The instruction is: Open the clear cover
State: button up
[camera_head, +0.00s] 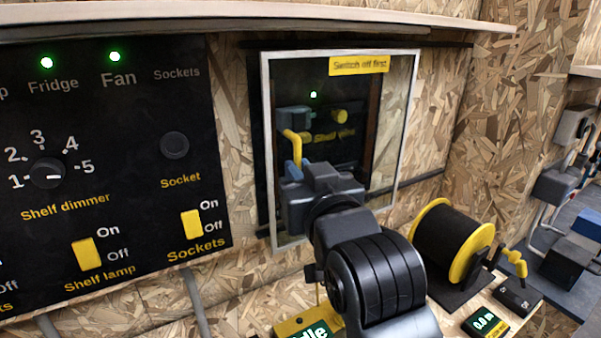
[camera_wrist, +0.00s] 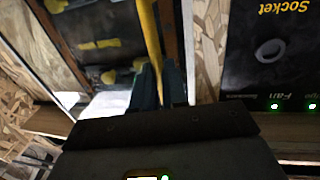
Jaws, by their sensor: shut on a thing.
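The clear cover (camera_head: 388,110) is a see-through pane in a pale metal frame, with a yellow "Switch off first" label at its top. It stands in front of a dark panel and looks offset from it to the right; I cannot tell how far it stands off. A curved yellow handle (camera_head: 291,141) is at its left side. My gripper (camera_head: 294,168) is at the lower end of this handle, with its blue fingers shut on it. In the wrist view the yellow handle (camera_wrist: 149,35) runs down between the fingertips (camera_wrist: 160,78). My wrist hides the cover's lower middle.
A black switch panel (camera_head: 120,225) with yellow switches and a dimmer knob is on the left. A shelf edge (camera_head: 240,22) runs above. A black and yellow reel (camera_head: 450,243) and small boxes stand at the lower right. Behind the cover a green light (camera_head: 313,95) is lit.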

jog(key=shift+d, duration=0.1)
grip_shut()
jog(key=w+d+b, duration=0.3)
jog(key=w+d, duration=0.5)
jog(key=d, duration=0.4)
jog(key=w+d+b, duration=0.4)
jog(key=w+d, duration=0.4)
jog(key=d, duration=0.4)
jog(key=shift+w, duration=0.15)
jog(key=o, duration=0.7)
grip_release()
jog(key=b+v, duration=0.1)
jog(key=v, duration=0.6)
jog(key=shift+s, duration=0.4)
jog(key=shift+d, duration=0.15)
jog(key=shift+f, duration=0.1)
